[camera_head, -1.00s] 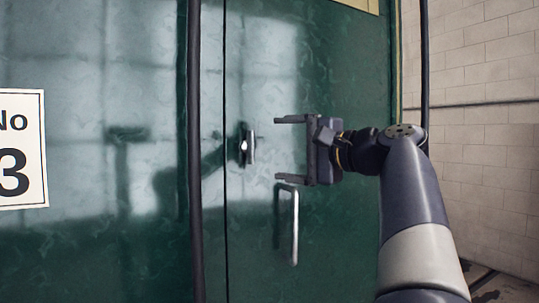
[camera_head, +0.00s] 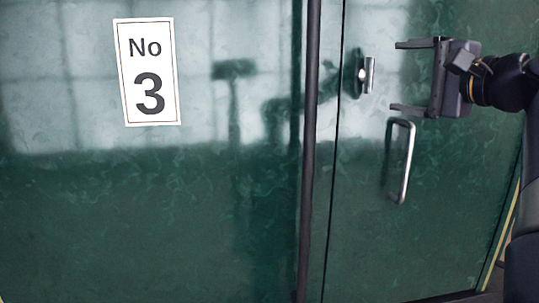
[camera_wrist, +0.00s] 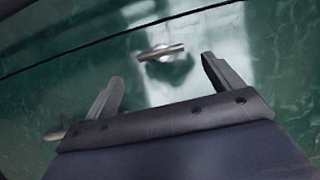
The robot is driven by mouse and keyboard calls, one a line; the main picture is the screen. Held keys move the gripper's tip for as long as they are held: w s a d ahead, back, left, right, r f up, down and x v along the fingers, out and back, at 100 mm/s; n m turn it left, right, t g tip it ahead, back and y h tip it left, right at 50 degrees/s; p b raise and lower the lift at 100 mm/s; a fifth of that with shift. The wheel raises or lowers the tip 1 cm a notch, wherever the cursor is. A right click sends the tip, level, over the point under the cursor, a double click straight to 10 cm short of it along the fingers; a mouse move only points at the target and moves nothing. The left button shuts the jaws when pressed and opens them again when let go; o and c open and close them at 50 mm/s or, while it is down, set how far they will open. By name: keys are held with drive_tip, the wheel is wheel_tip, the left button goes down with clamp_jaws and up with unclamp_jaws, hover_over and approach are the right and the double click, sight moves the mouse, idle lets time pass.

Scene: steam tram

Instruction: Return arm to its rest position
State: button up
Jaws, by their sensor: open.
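My gripper (camera_head: 420,76) is at the upper right in the head view, its two fingers wide apart and pointing left. Nothing is between them. A small metal door latch (camera_head: 367,75) on the green door (camera_head: 430,220) lies just left of the fingertips, with a gap in the picture. In the wrist view the latch (camera_wrist: 161,53) shows beyond the two open fingers (camera_wrist: 160,82), with nothing held. My arm runs off the right edge of the head view.
A vertical metal grab handle (camera_head: 403,162) is on the door below my gripper. A dark vertical rail (camera_head: 310,150) stands left of the door seam. A white sign reading "No 3" (camera_head: 148,72) is on the green side panel (camera_head: 130,220).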

sight(373, 76)
drive_tip(key=p+x, duration=0.1)
drive_tip(key=x, duration=0.6)
drive_tip(key=shift+w+a+p, duration=0.15)
drive_tip(key=shift+w+p, duration=0.2)
drive_tip(key=shift+p, duration=0.05)
drive_tip(key=shift+s, duration=0.1)
